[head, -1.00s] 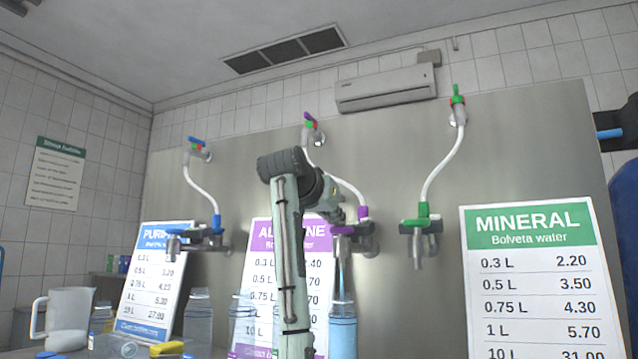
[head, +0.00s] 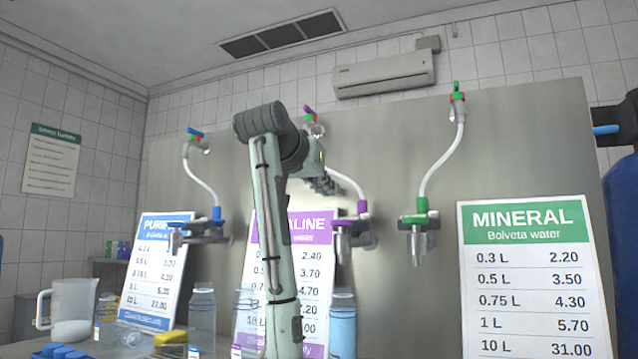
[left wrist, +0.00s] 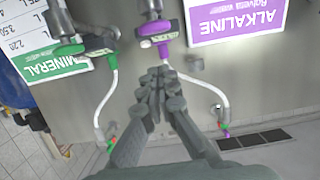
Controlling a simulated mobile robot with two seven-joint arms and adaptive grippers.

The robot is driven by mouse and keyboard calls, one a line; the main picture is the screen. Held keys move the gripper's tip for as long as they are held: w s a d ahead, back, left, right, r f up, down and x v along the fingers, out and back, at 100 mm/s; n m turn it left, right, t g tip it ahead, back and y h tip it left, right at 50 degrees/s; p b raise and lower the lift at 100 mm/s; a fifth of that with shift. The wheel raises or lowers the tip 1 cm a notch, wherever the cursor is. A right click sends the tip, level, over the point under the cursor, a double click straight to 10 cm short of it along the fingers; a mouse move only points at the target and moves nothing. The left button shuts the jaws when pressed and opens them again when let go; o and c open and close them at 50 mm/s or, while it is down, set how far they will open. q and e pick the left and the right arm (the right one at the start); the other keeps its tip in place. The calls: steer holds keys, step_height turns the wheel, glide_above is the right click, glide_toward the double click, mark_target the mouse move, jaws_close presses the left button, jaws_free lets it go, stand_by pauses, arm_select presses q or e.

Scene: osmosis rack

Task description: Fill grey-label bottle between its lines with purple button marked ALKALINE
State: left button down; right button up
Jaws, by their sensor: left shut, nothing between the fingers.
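The purple tap unit (head: 347,225) is on the steel panel by the ALKALINE price board (head: 312,262). In the left wrist view its purple button block (left wrist: 155,28) shows just beyond my fingertips. My left gripper (head: 328,186) is shut and empty, above the purple tap and apart from it; its closed fingers also show in the left wrist view (left wrist: 158,76). A bottle (head: 343,328) holding bluish water stands below the purple tap, filled to near its shoulder. No stream shows above it. Its label and lines cannot be made out. My right gripper is out of view.
A blue tap (head: 200,232) is to the left and a green tap (head: 415,222) to the right. Empty bottles (head: 202,315), a jug (head: 72,308), a yellow object (head: 170,338) and blue caps (head: 60,351) are at lower left. The MINERAL board (head: 530,270) stands at right.

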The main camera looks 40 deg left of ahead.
arm_select(q)
steer(key=shift+v, duration=1.45)
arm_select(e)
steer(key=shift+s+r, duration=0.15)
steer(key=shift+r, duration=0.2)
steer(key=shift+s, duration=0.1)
